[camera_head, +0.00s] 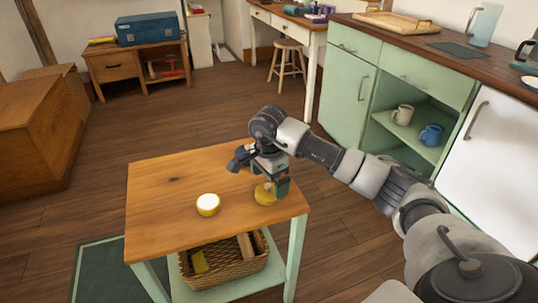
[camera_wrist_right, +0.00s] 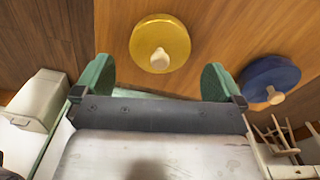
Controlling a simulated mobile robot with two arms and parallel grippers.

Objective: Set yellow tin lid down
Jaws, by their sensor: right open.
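The yellow tin lid (camera_head: 265,195) lies on the small wooden-topped table near its right edge, under my right gripper (camera_head: 262,176). In the right wrist view the lid (camera_wrist_right: 170,60) shows its round yellow top and pale knob, knob toward the camera. It sits beyond and between the green fingertips of the right gripper (camera_wrist_right: 158,80), which are spread wide with nothing between them. A round yellow tin (camera_head: 208,205) with a pale top stands to the left of the lid on the table. My left gripper is not in view.
A blue lid (camera_wrist_right: 268,78) with a pale knob lies right of the yellow one in the wrist view. The small table (camera_head: 160,210) has clear wood on its left. A wicker basket (camera_head: 225,270) is on its lower shelf. Green cabinets (camera_head: 350,80) stand at the right.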

